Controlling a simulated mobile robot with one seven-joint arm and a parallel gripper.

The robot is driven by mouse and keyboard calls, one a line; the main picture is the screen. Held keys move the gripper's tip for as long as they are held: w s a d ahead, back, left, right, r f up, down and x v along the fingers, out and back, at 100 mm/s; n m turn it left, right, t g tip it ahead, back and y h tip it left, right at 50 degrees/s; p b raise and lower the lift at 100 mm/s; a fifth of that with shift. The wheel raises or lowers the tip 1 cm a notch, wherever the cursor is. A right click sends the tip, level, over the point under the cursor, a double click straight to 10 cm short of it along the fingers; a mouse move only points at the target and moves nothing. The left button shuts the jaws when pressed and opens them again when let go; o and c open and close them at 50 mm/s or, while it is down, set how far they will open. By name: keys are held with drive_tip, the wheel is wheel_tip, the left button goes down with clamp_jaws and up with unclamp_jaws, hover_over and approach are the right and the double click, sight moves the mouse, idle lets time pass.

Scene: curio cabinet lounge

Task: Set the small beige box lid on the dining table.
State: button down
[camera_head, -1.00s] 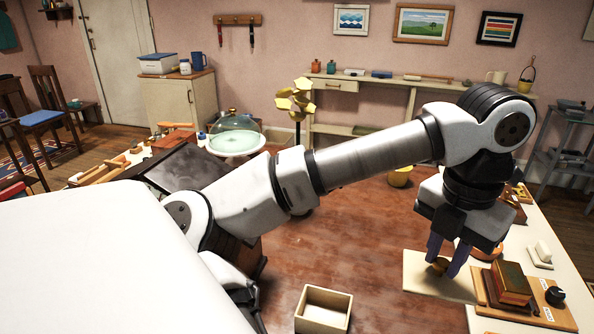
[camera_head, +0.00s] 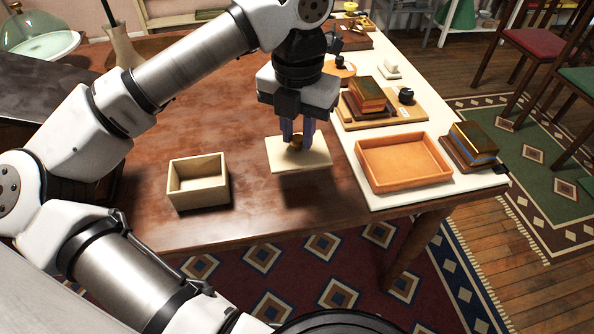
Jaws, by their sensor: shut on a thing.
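The small beige box lid (camera_head: 312,160) is a flat square with a brown knob (camera_head: 296,143) on top. It is level over the brown dining table (camera_head: 240,236), right of the open beige box (camera_head: 198,196). My gripper (camera_head: 298,136) points straight down and is shut on the lid's knob, its purple fingers on either side. A dark shadow falls on the table in front of the lid. Whether a small gap lies under the lid is hard to tell. The box stands upright near the table's front edge, with nothing visible inside.
A white runner (camera_head: 378,198) along the right bears an orange tray (camera_head: 402,162), books (camera_head: 367,95) on a wooden board and another book stack (camera_head: 473,145). Bare tabletop lies between the box and the lid. A glass-domed stand (camera_head: 40,40) is at the far left.

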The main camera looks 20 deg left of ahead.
sight(298, 150)
drive_tip(key=shift+f+b, duration=1.5)
drive_tip(key=shift+f, duration=1.85)
drive_tip(key=shift+f, duration=0.15)
drive_tip(key=c, duration=1.2)
unclamp_jaws()
drive_tip(key=shift+c, duration=0.2)
wheel_tip(298, 150, up, 12)
drive_tip(key=shift+r+p, duration=0.15)
drive_tip(key=shift+p, duration=0.5)
